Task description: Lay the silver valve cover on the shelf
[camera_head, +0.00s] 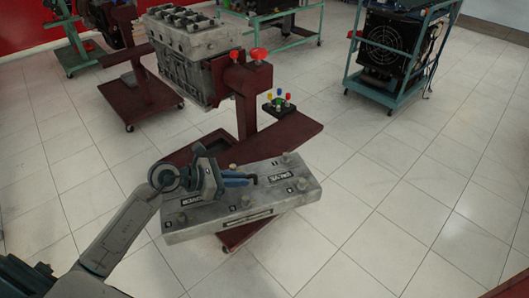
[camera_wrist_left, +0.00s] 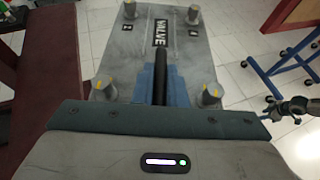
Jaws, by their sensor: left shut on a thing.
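The silver valve cover (camera_head: 215,210) is a long grey metal block with raised knobs and dark labels. In the head view it is slightly slanted, in front of the dark red engine stand. My left gripper (camera_head: 251,180) reaches over its top from the left and is shut on it. In the left wrist view the cover (camera_wrist_left: 130,62) extends away from the gripper's fingers (camera_wrist_left: 162,72), and a label reading "VALVE" shows. The exact grip point is hidden. I cannot tell which surface is the shelf.
The dark red stand (camera_head: 245,108) carries a grey engine block (camera_head: 188,55) and has flat platforms near the cover. A small black holder with coloured pegs (camera_head: 279,104) sits on it. A teal-framed cart (camera_head: 395,45) stands at back right. The tiled floor at right is clear.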

